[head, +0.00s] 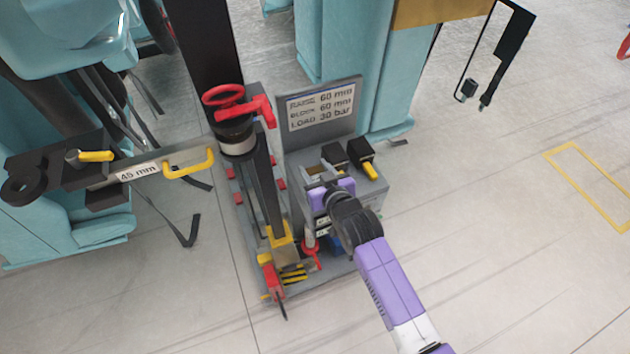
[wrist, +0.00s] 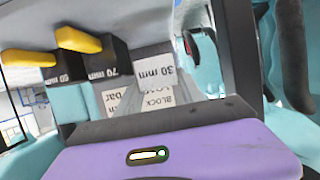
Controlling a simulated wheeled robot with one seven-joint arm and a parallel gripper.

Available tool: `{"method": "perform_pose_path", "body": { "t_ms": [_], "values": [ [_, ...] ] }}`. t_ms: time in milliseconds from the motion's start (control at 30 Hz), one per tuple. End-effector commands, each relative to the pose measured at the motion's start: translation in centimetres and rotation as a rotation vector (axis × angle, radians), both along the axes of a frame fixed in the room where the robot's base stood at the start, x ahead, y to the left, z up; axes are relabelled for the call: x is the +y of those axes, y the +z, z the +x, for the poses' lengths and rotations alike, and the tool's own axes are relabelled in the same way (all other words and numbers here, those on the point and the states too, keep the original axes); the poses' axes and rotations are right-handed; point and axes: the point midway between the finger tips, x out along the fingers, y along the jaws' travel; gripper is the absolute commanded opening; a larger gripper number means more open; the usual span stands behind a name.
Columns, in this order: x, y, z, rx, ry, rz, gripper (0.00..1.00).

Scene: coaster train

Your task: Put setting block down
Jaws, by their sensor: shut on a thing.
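My gripper (head: 320,172) is over the grey rack, beside two black setting blocks. In the wrist view its jaws (wrist: 155,95) are shut on a block labelled "30 mm" (wrist: 153,72). Most of that block is hidden by the gripper, and I cannot tell whether it touches the rack. The block marked 70 (wrist: 103,62) and the block marked 60 (wrist: 68,70) stand close by, each with a yellow handle. In the head view these two black blocks (head: 333,152) sit at the back of the grey rack (head: 376,184).
A sign (head: 320,105) behind the rack reads raise 60 mm, block 60 mm, load 30 bar. A press with a red handwheel (head: 223,95) stands left of my gripper. A bar labelled "45 mm" (head: 140,172) juts in from the left.

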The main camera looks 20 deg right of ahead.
Motion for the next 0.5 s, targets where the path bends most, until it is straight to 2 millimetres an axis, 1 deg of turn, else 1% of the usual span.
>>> {"method": "perform_pose_path", "body": {
  "t_ms": [67,233,400,500],
  "values": [
    [0.0,-0.8,0.1,-0.003,0.0,0.0,0.0],
    [0.0,-1.8,0.1,-0.004,0.0,0.0,0.0],
    [0.0,-4.1,0.2,-0.003,0.0,0.0,0.0],
    [0.0,-4.9,0.2,-0.004,0.0,0.0,0.0]
  ]
}}
